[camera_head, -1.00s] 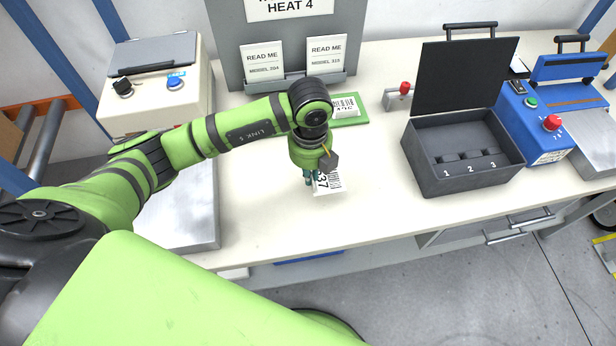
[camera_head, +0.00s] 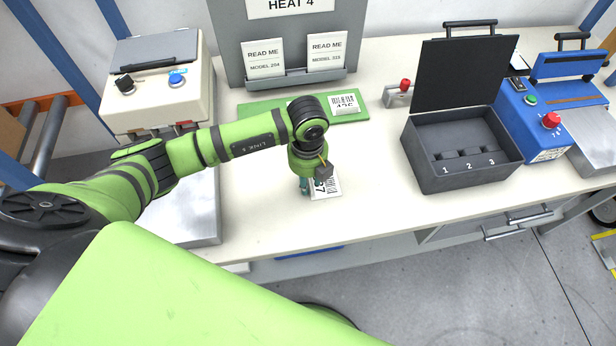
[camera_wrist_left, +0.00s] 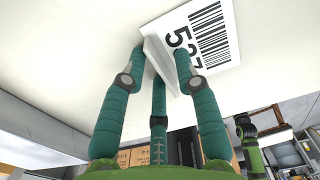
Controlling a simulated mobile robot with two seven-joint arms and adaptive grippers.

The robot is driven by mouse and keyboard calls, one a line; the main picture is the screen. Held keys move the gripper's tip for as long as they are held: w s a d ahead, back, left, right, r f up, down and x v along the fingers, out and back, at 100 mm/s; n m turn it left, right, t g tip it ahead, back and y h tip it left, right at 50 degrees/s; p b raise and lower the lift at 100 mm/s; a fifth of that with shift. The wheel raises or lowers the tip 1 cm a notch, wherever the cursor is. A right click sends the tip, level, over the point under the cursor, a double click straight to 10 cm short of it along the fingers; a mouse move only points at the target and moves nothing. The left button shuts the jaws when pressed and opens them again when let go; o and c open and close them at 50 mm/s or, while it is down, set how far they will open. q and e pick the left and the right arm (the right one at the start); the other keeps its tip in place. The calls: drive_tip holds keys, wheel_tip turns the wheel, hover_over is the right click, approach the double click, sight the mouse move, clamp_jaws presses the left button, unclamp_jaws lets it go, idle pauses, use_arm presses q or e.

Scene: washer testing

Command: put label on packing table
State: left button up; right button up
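The label (camera_head: 326,186) is a white card with a barcode and large black digits, partly hidden behind my left gripper. In the left wrist view the label (camera_wrist_left: 215,35) has a raised white tab between the teal fingers. My left gripper (camera_head: 306,187) is shut on this tab. The label lies flat at or just above the cream table (camera_head: 260,215); I cannot tell whether it touches. The table top also fills the upper part of the left wrist view (camera_wrist_left: 70,60). My right gripper is not in view.
A green tray (camera_head: 262,109) at the back holds another label (camera_head: 345,104). A black open case (camera_head: 465,180) with slots 1, 2, 3 stands to the right, beside a blue device (camera_head: 535,130). A cream machine (camera_head: 155,100) stands left. Table around the label is clear.

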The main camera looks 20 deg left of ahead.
use_arm(q)
drive_tip(key=shift+r, duration=0.2)
wheel_tip(320, 180, up, 12)
drive_tip(key=b, duration=0.2)
idle(0.3)
idle(1.3)
